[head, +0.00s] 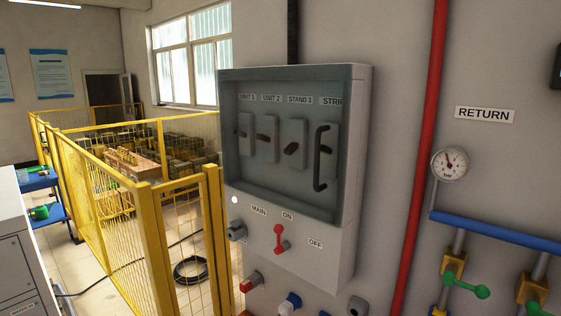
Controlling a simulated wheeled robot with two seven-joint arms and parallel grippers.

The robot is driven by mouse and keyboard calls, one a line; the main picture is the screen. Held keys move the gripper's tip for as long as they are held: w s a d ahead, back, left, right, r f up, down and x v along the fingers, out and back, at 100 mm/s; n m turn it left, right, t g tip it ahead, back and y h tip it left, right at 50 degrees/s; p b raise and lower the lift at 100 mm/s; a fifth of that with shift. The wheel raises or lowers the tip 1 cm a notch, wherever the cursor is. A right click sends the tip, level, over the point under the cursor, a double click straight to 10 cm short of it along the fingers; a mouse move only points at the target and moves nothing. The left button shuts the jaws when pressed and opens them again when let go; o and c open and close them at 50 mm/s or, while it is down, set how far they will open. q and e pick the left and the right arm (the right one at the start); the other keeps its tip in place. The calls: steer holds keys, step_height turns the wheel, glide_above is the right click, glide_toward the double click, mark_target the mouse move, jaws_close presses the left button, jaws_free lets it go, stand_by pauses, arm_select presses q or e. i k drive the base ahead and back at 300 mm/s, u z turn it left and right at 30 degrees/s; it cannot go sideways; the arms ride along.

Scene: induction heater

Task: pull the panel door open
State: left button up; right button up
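The grey panel box (362,120) is fixed to the wall at the middle of the head view. Its dark, see-through panel door (285,82) looks shut over the front. A dark C-shaped handle (319,160) stands upright on the door's right side. Several breaker units with dark levers show through the door, under labels such as "UNIT 2" and "STAND 3". Below the door, a red lever (279,238) stands between the "MAIN", "ON" and "OFF" labels. Neither of my grippers is in view.
A yellow mesh fence (158,245) stands left of the panel. A red vertical pipe (420,150) runs right of it, with a gauge (449,164) and a blue pipe (500,233) beyond. Several knobs sit below the panel. A grey cabinet (14,260) is at lower left.

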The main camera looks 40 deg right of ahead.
mark_target(317, 188)
steer(key=u, duration=0.1)
steer(key=i, duration=1.5)
steer(key=z, duration=3.1)
